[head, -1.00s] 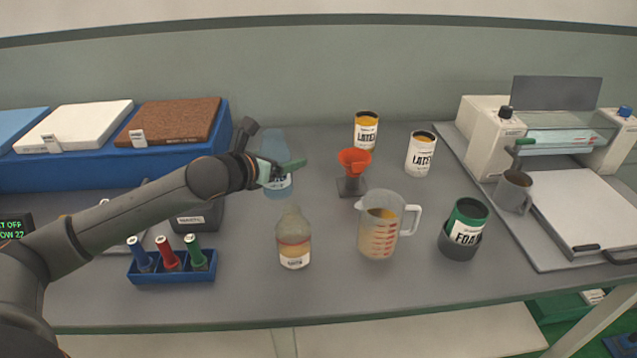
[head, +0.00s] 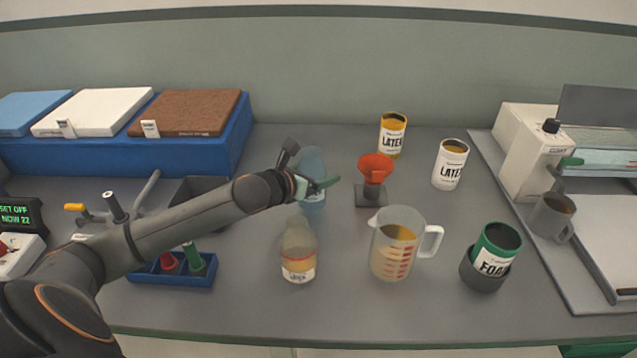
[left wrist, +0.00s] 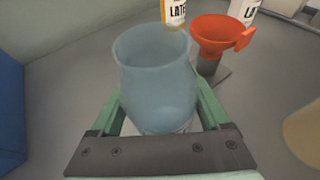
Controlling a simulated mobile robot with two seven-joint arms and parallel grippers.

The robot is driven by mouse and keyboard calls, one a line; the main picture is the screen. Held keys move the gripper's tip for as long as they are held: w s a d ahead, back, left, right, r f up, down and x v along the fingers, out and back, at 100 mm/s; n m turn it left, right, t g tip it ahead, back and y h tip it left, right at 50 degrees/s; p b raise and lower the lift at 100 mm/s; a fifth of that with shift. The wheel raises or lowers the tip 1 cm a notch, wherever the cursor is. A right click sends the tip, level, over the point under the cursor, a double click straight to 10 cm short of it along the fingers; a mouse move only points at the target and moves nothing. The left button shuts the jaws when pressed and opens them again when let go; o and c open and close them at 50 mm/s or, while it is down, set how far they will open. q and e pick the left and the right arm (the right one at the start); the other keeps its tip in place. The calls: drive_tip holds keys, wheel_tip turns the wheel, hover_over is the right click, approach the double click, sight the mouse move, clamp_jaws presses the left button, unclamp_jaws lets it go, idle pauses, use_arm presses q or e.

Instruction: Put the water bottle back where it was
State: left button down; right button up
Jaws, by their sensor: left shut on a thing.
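The water bottle is a translucent blue, wide-mouthed vessel (head: 312,163) behind the amber-layered bottle, left of the red funnel. My left gripper (head: 317,187) is shut on it, with green fingers on either side. In the left wrist view the bottle (left wrist: 155,75) stands between the fingers (left wrist: 162,112), open mouth up and roughly upright. Its lower part is partly hidden by the gripper, and I cannot tell whether its base touches the table. My right gripper is in neither view.
Close by stand the amber-layered bottle (head: 298,255), measuring jug (head: 393,262), red funnel (head: 375,168) on its stand and two latex cans (head: 392,137) (head: 450,168). A blue marker rack (head: 180,281) is at front left. A dark bin (head: 190,190) stands behind my arm.

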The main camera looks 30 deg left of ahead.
use_arm(q)
wheel_tip(320, 180, down, 2)
drive_tip(key=shift+f, duration=0.15)
unclamp_jaws()
drive_tip(key=v, duration=1.2)
drive_tip(key=shift+p, duration=0.45)
drive_tip(key=shift+d, duration=0.1)
